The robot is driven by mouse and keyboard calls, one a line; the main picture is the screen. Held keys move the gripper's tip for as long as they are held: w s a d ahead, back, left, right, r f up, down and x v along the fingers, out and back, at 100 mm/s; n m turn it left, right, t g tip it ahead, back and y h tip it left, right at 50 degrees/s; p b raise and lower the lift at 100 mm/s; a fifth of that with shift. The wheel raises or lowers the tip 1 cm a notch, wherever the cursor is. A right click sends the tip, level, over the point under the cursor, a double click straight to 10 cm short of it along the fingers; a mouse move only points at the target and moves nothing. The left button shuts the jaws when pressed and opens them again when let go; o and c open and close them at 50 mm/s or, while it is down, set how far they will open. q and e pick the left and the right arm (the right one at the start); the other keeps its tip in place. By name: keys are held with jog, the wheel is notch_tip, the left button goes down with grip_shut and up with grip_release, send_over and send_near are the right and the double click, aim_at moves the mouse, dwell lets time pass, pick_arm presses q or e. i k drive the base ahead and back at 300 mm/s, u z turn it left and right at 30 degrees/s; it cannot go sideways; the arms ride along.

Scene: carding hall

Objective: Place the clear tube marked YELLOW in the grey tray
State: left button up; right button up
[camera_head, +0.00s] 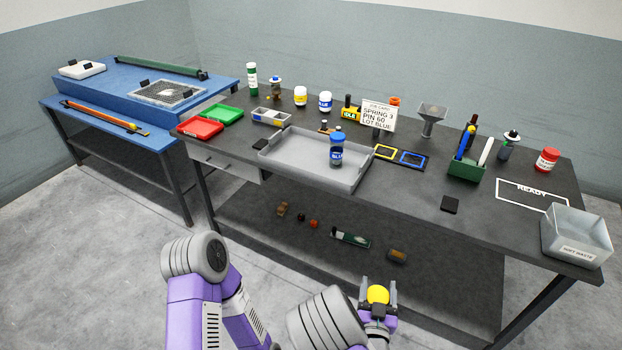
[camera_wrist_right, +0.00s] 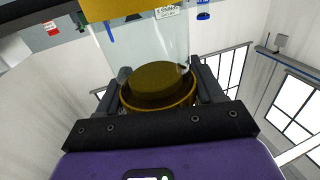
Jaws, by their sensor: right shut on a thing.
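The grey tray (camera_head: 283,159) lies on the dark workbench. A clear tube with a blue cap, marked BLUE (camera_head: 337,153), stands upright inside it. My right gripper (camera_head: 378,285) is in front of the bench, apart from the tray, and is shut on a tube with a yellow cap (camera_head: 378,295). In the right wrist view the held tube shows a clear wall (camera_wrist_right: 145,45) and a dark yellow round end between the fingers (camera_wrist_right: 158,90). Its marking cannot be read. My left gripper is not in view.
Yellow and blue frames (camera_head: 386,152) lie right of the tray. A job card (camera_head: 378,115) stands behind them. Red (camera_head: 200,128) and green (camera_head: 221,115) trays are at the left. A soft waste bin (camera_head: 577,236) is at the right end. The bench's front edge lies between my gripper and the tray.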

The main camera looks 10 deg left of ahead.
aim_at(299, 154)
jog(key=u, duration=1.05)
jog(key=i, duration=0.85)
jog(key=u, duration=0.05)
